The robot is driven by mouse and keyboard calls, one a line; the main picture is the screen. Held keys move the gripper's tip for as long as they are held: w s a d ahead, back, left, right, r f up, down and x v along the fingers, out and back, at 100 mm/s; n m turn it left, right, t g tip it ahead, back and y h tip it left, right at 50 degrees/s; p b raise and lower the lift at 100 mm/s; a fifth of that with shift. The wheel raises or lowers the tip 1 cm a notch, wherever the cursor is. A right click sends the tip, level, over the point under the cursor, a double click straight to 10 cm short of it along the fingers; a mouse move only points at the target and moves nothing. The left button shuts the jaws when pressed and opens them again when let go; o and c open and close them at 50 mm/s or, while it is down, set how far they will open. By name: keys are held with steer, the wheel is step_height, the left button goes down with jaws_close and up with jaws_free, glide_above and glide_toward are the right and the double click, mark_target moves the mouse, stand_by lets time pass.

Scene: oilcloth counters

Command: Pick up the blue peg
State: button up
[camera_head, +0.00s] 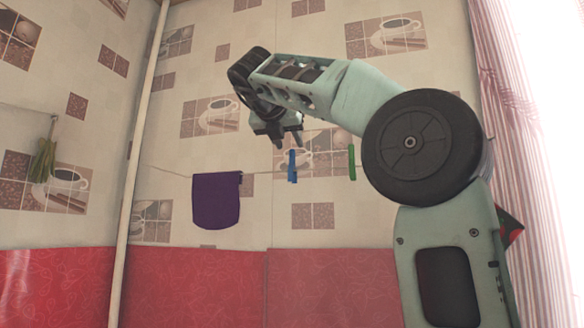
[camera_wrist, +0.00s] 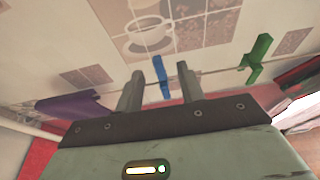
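The blue peg (camera_head: 292,166) hangs upright on a thin line along the tiled wall in the head view. My gripper (camera_head: 288,142) is just above and close to it, with its fingers pointing down. In the wrist view the blue peg (camera_wrist: 162,77) shows between the tips of my open gripper (camera_wrist: 146,80), nearer the right finger. The peg seems to lie beyond the fingertips; I cannot tell whether a finger touches it. Nothing is held.
A green peg (camera_head: 351,162) is on the same line to the right. A purple cloth (camera_head: 216,201) hangs to the left. A pale pole (camera_head: 137,150) stands further left, and a pink striped curtain (camera_head: 515,120) is at the right.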

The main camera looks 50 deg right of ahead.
mark_target(291, 152)
steer(key=shift+p+x, duration=1.2)
steer(key=shift+x, duration=1.7)
steer(key=shift+w+a+f, duration=0.1)
steer(key=shift+f, duration=0.1)
jaws_close()
